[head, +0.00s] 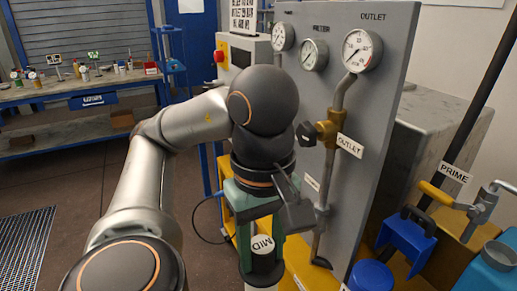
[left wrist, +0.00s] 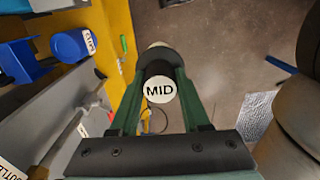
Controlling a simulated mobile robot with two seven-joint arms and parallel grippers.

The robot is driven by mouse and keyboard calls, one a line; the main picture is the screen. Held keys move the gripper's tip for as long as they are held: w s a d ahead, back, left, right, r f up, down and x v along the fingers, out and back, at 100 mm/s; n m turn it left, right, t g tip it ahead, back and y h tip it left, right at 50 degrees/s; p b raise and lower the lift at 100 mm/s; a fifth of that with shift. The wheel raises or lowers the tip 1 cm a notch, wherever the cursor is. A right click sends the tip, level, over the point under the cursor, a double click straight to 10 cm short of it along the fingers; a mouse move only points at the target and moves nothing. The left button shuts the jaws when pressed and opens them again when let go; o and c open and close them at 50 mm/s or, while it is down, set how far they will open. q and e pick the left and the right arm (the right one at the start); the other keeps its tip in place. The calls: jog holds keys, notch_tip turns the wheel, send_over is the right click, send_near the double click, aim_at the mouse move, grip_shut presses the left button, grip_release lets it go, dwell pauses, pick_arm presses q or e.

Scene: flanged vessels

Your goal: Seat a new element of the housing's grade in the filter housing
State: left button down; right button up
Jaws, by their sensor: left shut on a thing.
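My left gripper (head: 262,248) reaches down in front of the gauge panel, its green fingers shut on an element (head: 262,267) with a white round end marked MID. In the left wrist view the fingers (left wrist: 158,72) close on both sides of this element, and its MID face (left wrist: 159,90) points at the camera. Its dark collar and a pale part beyond show there. What lies under the element is hidden, and I cannot tell whether it touches anything. I cannot make out the filter housing for certain. My right gripper is not in view.
A grey panel (head: 385,110) with gauges and an OUTLET pipe stands close beside my left arm. A yellow bench (head: 297,262) runs below it. A blue bin (head: 407,237), a blue cylinder (head: 371,275) and a PRIME tag (head: 455,173) are at right. A workbench (head: 75,88) stands far left.

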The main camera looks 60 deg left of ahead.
pick_arm(q)
jog(key=shift+w+r+p, duration=0.2)
jog(key=shift+w+p, duration=0.1)
jog(key=shift+w+d+p, duration=0.1)
jog(key=shift+w+p, duration=0.4)
jog(key=shift+p, duration=0.15)
jog(key=w+d+p, duration=0.2)
jog(key=w+p, duration=0.6)
jog(key=w, duration=1.2)
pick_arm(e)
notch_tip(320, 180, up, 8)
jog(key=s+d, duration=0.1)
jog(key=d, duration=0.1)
pick_arm(q)
jog(key=w+f+b, duration=0.4)
jog(key=w+f, duration=0.3)
jog(key=w, duration=0.2)
jog(key=shift+w+d+f+b, duration=0.15)
jog(key=shift+w+f+b, duration=0.05)
jog(key=shift+w+b, duration=0.1)
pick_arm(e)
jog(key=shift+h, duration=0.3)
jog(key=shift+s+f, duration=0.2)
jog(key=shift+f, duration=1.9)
